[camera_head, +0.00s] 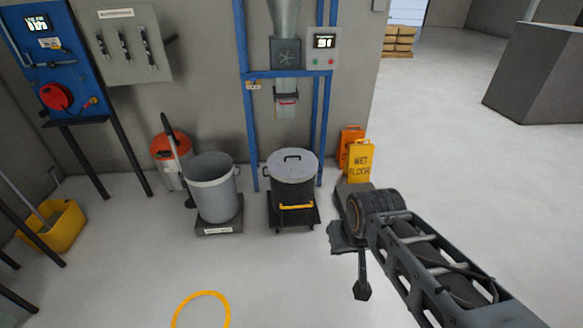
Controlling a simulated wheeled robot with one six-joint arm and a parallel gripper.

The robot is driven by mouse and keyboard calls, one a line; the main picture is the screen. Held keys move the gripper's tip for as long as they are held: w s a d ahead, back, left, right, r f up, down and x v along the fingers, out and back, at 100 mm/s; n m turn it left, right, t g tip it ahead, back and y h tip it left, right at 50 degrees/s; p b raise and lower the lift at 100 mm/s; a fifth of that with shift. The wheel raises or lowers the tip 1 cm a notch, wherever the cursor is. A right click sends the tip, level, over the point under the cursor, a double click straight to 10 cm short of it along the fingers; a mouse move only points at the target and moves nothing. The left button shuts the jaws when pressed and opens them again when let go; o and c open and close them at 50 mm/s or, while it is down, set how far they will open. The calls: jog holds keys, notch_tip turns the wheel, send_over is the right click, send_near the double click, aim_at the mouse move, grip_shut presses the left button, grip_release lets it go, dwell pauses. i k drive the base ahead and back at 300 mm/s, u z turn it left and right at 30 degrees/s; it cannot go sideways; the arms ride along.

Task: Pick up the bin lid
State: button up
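The bin lid (283,172) is round and light grey with a dark bar handle on top. It sits on a dark bin (284,194) with a yellow bar low on its front, under the chute in the middle of the view. My arm reaches in from the lower right. The end of my arm, with my gripper (355,262), is to the right of the bin and nearer to me, apart from the lid. Its fingers are dark and partly hidden by my arm, so I cannot tell whether they are open or shut.
The bin stands on a wheeled dolly (312,214) inside a blue frame (245,120). An open grey bucket (213,190) stands close on its left. Orange and yellow wet floor signs (360,160) stand on its right. The floor in front is clear, with a yellow ring marking (203,293).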

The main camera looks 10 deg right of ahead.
aim_at(288, 163)
jog(key=u, duration=0.6)
jog(key=i, duration=0.75)
jog(key=u, duration=0.7)
jog(key=i, duration=1)
jog(key=z, duration=0.55)
jog(key=i, duration=0.95)
jog(key=z, duration=0.95)
jog(key=i, duration=0.25)
jog(key=z, duration=0.15)
